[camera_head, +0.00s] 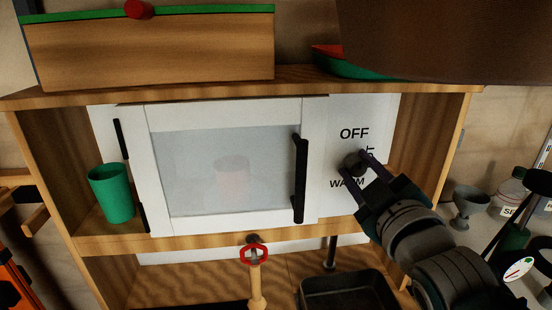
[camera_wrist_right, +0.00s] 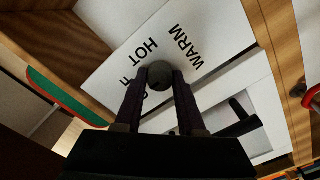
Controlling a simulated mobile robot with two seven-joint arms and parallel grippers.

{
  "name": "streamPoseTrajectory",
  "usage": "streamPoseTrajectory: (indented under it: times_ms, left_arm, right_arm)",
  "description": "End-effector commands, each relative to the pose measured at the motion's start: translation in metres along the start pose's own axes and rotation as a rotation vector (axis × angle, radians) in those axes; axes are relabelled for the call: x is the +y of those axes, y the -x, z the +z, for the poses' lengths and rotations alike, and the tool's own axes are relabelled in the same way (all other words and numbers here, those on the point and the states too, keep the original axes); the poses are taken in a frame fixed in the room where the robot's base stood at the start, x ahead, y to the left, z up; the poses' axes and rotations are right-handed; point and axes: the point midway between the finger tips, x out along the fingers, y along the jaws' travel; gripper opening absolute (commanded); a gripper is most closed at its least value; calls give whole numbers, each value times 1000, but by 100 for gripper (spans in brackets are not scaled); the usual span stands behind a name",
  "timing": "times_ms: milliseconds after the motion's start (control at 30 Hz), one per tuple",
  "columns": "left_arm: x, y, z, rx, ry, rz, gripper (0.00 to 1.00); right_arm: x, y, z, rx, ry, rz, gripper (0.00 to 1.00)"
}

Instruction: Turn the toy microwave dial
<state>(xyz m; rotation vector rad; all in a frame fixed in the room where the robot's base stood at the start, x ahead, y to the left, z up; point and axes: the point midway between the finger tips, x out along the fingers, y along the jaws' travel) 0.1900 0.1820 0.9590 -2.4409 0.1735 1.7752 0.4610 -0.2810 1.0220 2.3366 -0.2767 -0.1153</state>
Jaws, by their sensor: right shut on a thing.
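The white toy microwave (camera_head: 310,115) sits in a wooden shelf, its door with a black handle (camera_head: 300,178) closed. The dark round dial (camera_head: 354,161) is on the white panel right of the door, with the words OFF above it and WARM below it partly covered. My right gripper (camera_head: 357,168) reaches in from the lower right and is shut on the dial. In the right wrist view the dial (camera_wrist_right: 159,74) sits between the two fingertips (camera_wrist_right: 162,82), with HOT and WARM readable beside it. My left gripper is not in view.
A green cup (camera_head: 112,193) stands left of the microwave. A red tap handle (camera_head: 253,254) and a dark tray (camera_head: 348,292) are below. A grey goblet (camera_head: 470,203) stands at the right. A large brown shape (camera_head: 450,40) covers the upper right.

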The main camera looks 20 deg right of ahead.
Motion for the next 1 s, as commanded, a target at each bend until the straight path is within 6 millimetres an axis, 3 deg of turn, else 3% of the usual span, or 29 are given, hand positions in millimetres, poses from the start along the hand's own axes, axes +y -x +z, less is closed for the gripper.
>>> streamPoseTrajectory:
  times_ms: [433,467,500,700,1000]
  left_arm:
    - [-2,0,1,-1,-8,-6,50]
    - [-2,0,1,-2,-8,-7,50]
    - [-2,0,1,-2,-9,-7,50]
    - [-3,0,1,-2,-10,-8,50]
    - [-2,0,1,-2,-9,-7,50]
  right_arm:
    - [0,0,0,0,12,0,0]
    - [0,0,0,0,12,0,42]
    - [0,0,0,0,12,0,46]
    - [0,0,0,0,10,0,69]
    - [0,0,0,0,9,0,69]
